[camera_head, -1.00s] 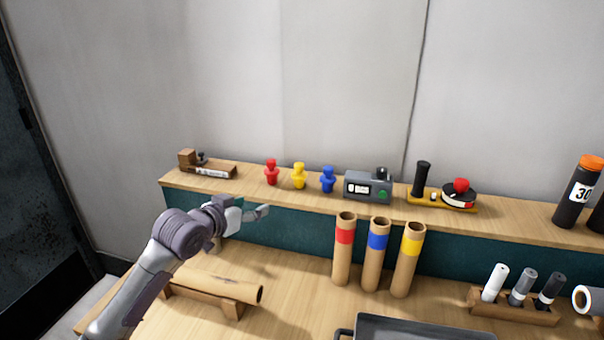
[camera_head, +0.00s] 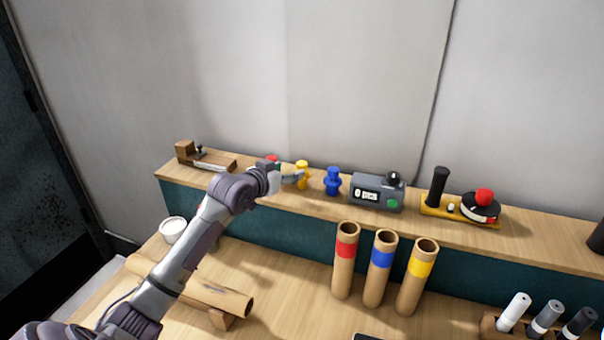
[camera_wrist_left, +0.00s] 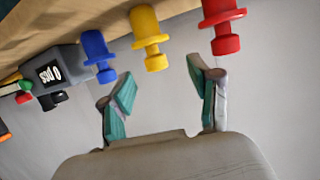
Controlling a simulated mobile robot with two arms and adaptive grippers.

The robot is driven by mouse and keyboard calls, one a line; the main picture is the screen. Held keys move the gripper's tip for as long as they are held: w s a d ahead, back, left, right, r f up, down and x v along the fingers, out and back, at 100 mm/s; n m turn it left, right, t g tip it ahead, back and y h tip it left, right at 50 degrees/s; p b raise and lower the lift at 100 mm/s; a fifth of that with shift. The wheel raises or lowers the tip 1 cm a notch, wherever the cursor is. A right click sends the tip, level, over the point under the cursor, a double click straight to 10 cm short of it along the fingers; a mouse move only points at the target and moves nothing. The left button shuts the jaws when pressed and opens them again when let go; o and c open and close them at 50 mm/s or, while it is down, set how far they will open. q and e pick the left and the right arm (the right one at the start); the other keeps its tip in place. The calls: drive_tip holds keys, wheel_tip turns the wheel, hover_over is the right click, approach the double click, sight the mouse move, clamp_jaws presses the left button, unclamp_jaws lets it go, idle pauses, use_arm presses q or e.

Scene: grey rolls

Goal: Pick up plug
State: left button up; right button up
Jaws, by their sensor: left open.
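Three plugs stand in a row on the raised shelf: a red plug (camera_head: 271,158), a yellow plug (camera_head: 303,172) and a blue plug (camera_head: 333,181). My left gripper (camera_head: 291,178) is open and empty at shelf height, by the red and yellow plugs, and hides most of the red one in the head view. In the left wrist view the two fingers (camera_wrist_left: 163,95) are spread. The yellow plug (camera_wrist_left: 147,38) shows beyond the gap between them, the red plug (camera_wrist_left: 222,28) beyond the right finger, and the blue plug (camera_wrist_left: 97,52) to the left. No finger clearly touches a plug.
A grey device (camera_head: 377,194) with a display stands right of the blue plug. A yellow-based holder (camera_head: 452,207) sits farther right, and a wooden block tool (camera_head: 205,157) at the left end. Three cardboard tubes (camera_head: 380,270) stand below. A roll (camera_head: 215,295) lies under my arm.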

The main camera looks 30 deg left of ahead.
sight(299, 166)
use_arm(q)
drive_tip(key=shift+w+f, duration=0.2)
drive_tip(key=shift+w, duration=0.6)
drive_tip(key=shift+w+d+p, duration=0.2)
drive_tip(key=shift+w+p, duration=0.45)
drive_tip(key=shift+w, duration=0.2)
drive_tip(key=shift+p+x, duration=0.3)
drive_tip(key=shift+x, duration=0.95)
drive_tip(key=shift+w+d+f, duration=0.1)
drive_tip(key=shift+w+f, duration=0.15)
drive_tip(key=shift+w, duration=0.2)
drive_tip(key=shift+s, duration=0.1)
use_arm(e)
drive_tip(key=shift+w+r, duration=0.95)
drive_tip(key=shift+r, duration=0.15)
use_arm(q)
drive_tip(key=shift+c, duration=1)
clamp_jaws()
use_arm(e)
drive_tip(key=shift+s, duration=0.1)
